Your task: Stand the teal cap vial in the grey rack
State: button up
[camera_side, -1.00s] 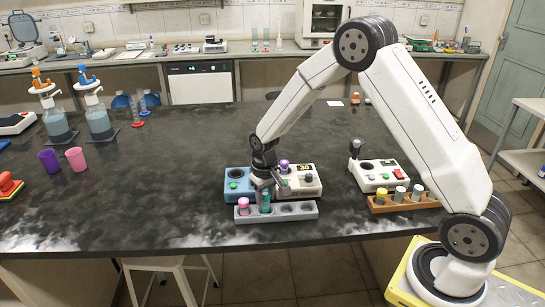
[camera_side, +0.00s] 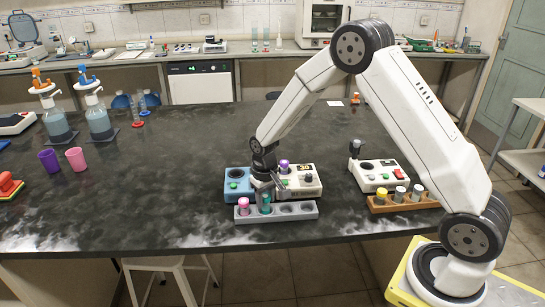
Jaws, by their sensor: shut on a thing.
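The teal cap vial (camera_side: 265,204) is upright at the second hole from the left of the grey rack (camera_side: 290,216). My gripper (camera_side: 266,188) is shut on it near its top, and the fingers hide part of the cap. I cannot tell whether the vial's base rests on the bottom of the hole. A pink cap vial (camera_side: 243,206) stands in the leftmost hole, close beside my gripper. The holes to the right of the teal cap vial look empty.
Behind the rack are a blue device (camera_side: 236,181) and a white device (camera_side: 306,183) with a purple-capped vial (camera_side: 284,166). An orange rack (camera_side: 405,206) with several vials and another white device (camera_side: 378,174) stand to the right. The table's left middle is clear.

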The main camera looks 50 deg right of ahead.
jog(key=shift+f, duration=0.6)
dwell(0.4)
jog(key=o, duration=1.3)
jog(key=shift+r, duration=0.15)
jog(key=shift+r, duration=2.85)
jog(key=shift+s, duration=0.1)
jog(key=s+a+r+n+t, duration=0.1)
jog(key=s+a+r, duration=0.1)
jog(key=s, duration=0.6)
jog(key=s+a+r+n+t, duration=0.1)
jog(key=s+a+r, duration=0.1)
jog(key=s, duration=0.7)
jog(key=shift+s+r+t, duration=0.15)
jog(key=shift+r+t, duration=0.15)
jog(key=shift+r, duration=0.35)
